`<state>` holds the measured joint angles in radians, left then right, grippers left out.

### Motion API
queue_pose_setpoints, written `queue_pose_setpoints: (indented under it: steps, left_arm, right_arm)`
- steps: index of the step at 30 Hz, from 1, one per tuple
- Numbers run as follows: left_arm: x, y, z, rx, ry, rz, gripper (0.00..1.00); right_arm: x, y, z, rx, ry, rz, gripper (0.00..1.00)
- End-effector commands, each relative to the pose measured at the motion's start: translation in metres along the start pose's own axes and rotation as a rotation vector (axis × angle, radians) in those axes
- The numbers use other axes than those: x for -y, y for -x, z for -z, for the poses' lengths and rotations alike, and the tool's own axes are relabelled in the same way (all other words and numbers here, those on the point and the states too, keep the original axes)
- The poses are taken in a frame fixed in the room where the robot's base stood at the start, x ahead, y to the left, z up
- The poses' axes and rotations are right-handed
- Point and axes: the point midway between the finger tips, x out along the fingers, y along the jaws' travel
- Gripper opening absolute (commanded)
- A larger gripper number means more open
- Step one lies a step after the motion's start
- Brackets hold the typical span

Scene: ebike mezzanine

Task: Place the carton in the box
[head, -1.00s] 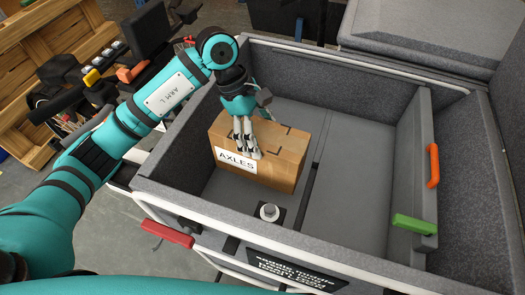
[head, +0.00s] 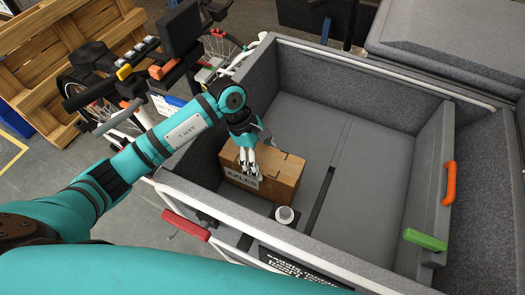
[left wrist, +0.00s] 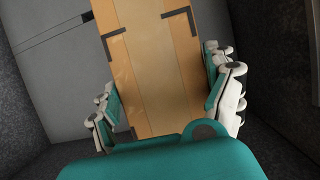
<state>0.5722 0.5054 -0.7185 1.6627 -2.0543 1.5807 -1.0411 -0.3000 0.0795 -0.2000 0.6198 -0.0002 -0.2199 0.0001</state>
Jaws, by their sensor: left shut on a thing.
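The carton (head: 282,174) is a brown box with a white label reading AXLES. It is down inside the grey felt-lined box (head: 380,112) of the cargo bike, at its left side near the front wall. My left gripper (head: 249,168) reaches in from above and is shut on the carton, its fingers over the near side and label. In the left wrist view the carton (left wrist: 155,65) lies between the two fingers (left wrist: 168,100), with the grey floor around it. Whether the carton's underside touches the floor is hard to tell. My right gripper is not in view.
A panel with an orange handle (head: 448,183) and a green handle (head: 425,240) closes the right side. A red lever (head: 186,225) sticks out at front left. The box floor's middle is clear.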

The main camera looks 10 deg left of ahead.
Motion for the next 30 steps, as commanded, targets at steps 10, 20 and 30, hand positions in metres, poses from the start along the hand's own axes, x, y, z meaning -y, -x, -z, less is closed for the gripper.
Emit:
queue_pose_setpoints:
  steps: [10,20,30]
  left_arm:
    - [-0.002,-0.026,0.010,0.004,-0.002,-0.005,0.28]
    - [0.001,-0.031,0.013,-0.001,0.000,0.001,0.90]
    - [0.001,-0.030,0.012,-0.001,0.001,0.002,1.00]
  right_arm:
    - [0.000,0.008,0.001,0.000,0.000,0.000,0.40]
    - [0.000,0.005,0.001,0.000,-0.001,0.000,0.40]
    - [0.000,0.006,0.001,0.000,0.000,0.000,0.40]
